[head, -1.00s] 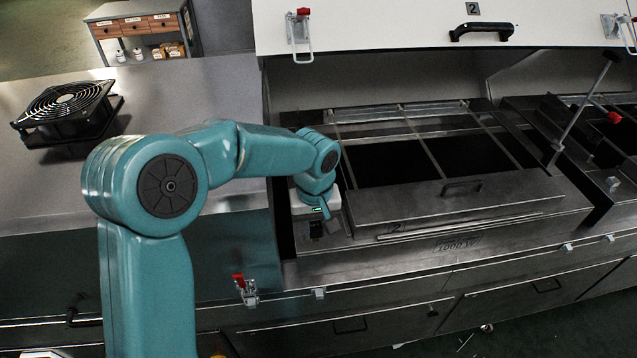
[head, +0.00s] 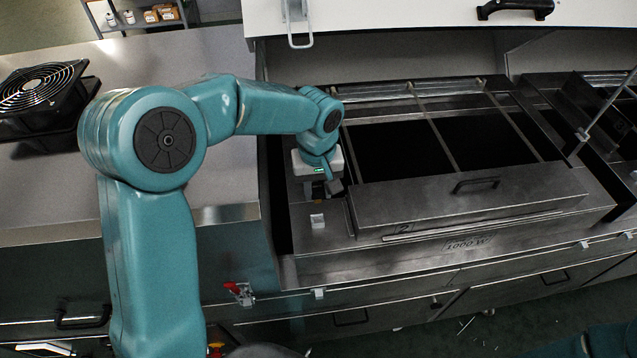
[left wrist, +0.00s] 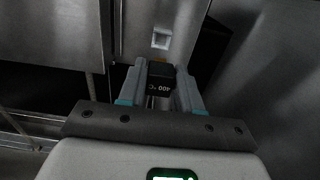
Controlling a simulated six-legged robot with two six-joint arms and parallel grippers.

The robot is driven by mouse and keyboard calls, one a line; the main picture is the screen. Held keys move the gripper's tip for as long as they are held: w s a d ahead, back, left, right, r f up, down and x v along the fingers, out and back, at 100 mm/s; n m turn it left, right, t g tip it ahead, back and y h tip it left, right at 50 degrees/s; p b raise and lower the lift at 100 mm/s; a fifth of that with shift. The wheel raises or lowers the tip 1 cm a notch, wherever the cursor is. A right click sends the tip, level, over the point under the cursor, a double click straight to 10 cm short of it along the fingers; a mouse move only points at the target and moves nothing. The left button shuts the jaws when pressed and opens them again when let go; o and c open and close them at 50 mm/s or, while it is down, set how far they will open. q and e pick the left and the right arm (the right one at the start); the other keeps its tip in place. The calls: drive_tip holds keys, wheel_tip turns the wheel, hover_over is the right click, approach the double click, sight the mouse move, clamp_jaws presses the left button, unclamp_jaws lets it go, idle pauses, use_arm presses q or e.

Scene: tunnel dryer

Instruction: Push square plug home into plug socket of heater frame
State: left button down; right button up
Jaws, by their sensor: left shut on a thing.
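My left gripper (head: 326,190) is shut on the square plug, above the left end of the heater frame (head: 340,235). In the left wrist view, the gripper (left wrist: 161,88) has the black plug (left wrist: 161,82), marked 400 °C, between its fingers. The pale square plug socket (head: 317,220) shows on the metal just in front of the gripper. In the left wrist view the socket (left wrist: 161,40) lies beyond the plug, with a visible gap in the picture. The plug's height above the metal is hard to tell. My right gripper is out of view.
A lid with a handle (head: 477,184) lies right of the gripper, with dark openings behind it. A red-handled latch (head: 238,292) is on the front below. A black fan (head: 42,95) stands on the left worktop. A white hood (head: 400,18) hangs over the back.

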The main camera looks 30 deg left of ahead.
sight(317, 200)
use_arm(q)
drive_tip(key=shift+s+d+r, duration=0.2)
drive_tip(key=shift+s+r, duration=0.05)
drive_tip(key=shift+s, duration=0.25)
drive_tip(key=shift+w+a+f, duration=0.25)
drive_tip(key=shift+w+f, duration=0.05)
drive_tip(key=shift+w, duration=0.1)
drive_tip(key=shift+w+f+b, duration=0.1)
drive_tip(key=shift+f+b, duration=0.15)
drive_tip(key=shift+b, duration=0.05)
drive_tip(key=shift+s+d+f+b, duration=0.3)
drive_tip(key=shift+s+f+b, duration=0.15)
drive_tip(key=shift+b, duration=0.15)
drive_tip(key=f, duration=0.1)
drive_tip(key=f+b, duration=0.2)
drive_tip(key=shift+w+a, duration=0.2)
drive_tip(key=shift+w, duration=0.05)
drive_tip(key=shift+w+f+b, duration=0.1)
drive_tip(key=shift+f+b, duration=0.25)
drive_tip(key=shift+b, duration=0.15)
drive_tip(key=shift+d+f, duration=0.1)
drive_tip(key=shift+f, duration=0.05)
drive_tip(key=shift+s, duration=0.3)
drive_tip(key=shift+w+f+b, duration=0.1)
drive_tip(key=shift+w+b, duration=0.2)
drive_tip(key=shift+s, duration=0.2)
